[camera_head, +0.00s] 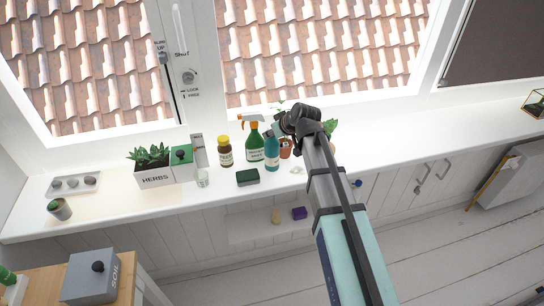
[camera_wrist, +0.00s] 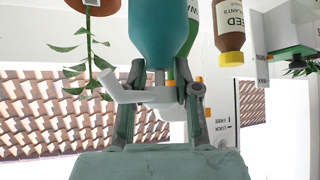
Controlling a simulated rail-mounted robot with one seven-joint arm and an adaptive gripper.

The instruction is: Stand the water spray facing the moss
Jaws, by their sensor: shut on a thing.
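The water spray is a teal bottle (camera_head: 272,153) with a white head. The wrist view shows it upside down, with the teal body (camera_wrist: 160,30) at the top and the white head (camera_wrist: 150,97) below. My gripper (camera_wrist: 158,100) is shut on the spray around its head and neck. The head's longer arm points left there, toward the terracotta pot's side. In the head view my gripper (camera_head: 284,128) covers the spray's top. The bottle looks upright; I cannot tell whether its base touches the counter. I cannot identify the moss surely; a dark green block (camera_head: 247,177) lies in front.
A green bottle with an orange trigger (camera_head: 254,143) and a brown bottle (camera_head: 225,152) stand left of the spray. A terracotta pot (camera_head: 286,148) is close on its right. The herb box (camera_head: 152,174) is farther left. The counter's front edge is near.

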